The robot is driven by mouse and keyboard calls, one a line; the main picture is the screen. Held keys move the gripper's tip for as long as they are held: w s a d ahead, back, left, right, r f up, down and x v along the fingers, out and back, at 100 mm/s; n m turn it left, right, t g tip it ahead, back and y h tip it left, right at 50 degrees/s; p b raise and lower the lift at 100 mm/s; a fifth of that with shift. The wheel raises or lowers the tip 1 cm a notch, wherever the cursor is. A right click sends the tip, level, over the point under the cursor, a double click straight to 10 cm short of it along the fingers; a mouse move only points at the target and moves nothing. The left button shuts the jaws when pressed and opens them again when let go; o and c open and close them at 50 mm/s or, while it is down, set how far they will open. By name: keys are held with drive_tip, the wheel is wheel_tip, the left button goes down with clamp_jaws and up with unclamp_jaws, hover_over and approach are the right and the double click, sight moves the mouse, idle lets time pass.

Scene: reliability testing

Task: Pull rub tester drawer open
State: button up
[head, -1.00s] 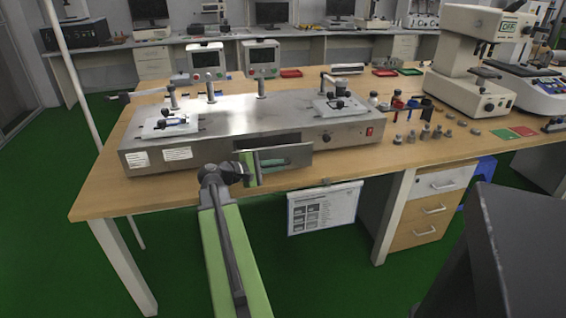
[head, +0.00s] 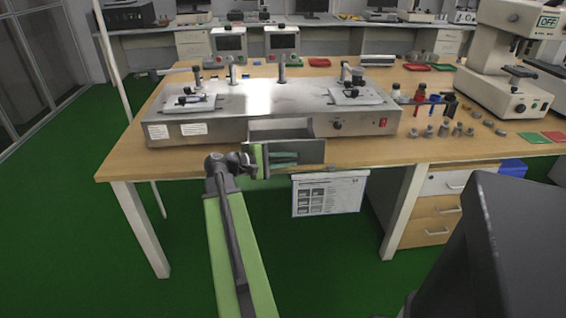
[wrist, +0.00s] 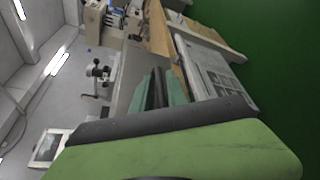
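The rub tester (head: 225,125) is a long metal box on the wooden bench. Its drawer (head: 312,152) stands out from the front face, with its inside (head: 280,130) showing behind the front panel. My gripper (head: 284,159) lies along the drawer's front panel, its green fingers pointing right. In the wrist view, my fingers (wrist: 158,90) are close together with a dark strip between them, against the grey metal of the tester. Whether they are closed on a handle is hidden.
A document sheet (head: 328,195) hangs below the bench edge, right of my arm. A drawer cabinet (head: 432,208) stands under the bench. Small metal weights (head: 443,130) and a microscope-like device (head: 505,85) stand to the right. The green floor in front is open.

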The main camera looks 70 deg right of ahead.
drive_tip(key=shift+w, duration=0.15)
drive_tip(key=shift+w+a+r, duration=0.1)
drive_tip(key=shift+w+a, duration=0.15)
drive_tip(key=p+v, duration=0.3)
drive_tip(key=v, duration=1.3)
drive_tip(key=shift+w+a+p, duration=0.2)
drive_tip(key=shift+a+p, duration=0.1)
drive_tip(key=shift+p, duration=0.1)
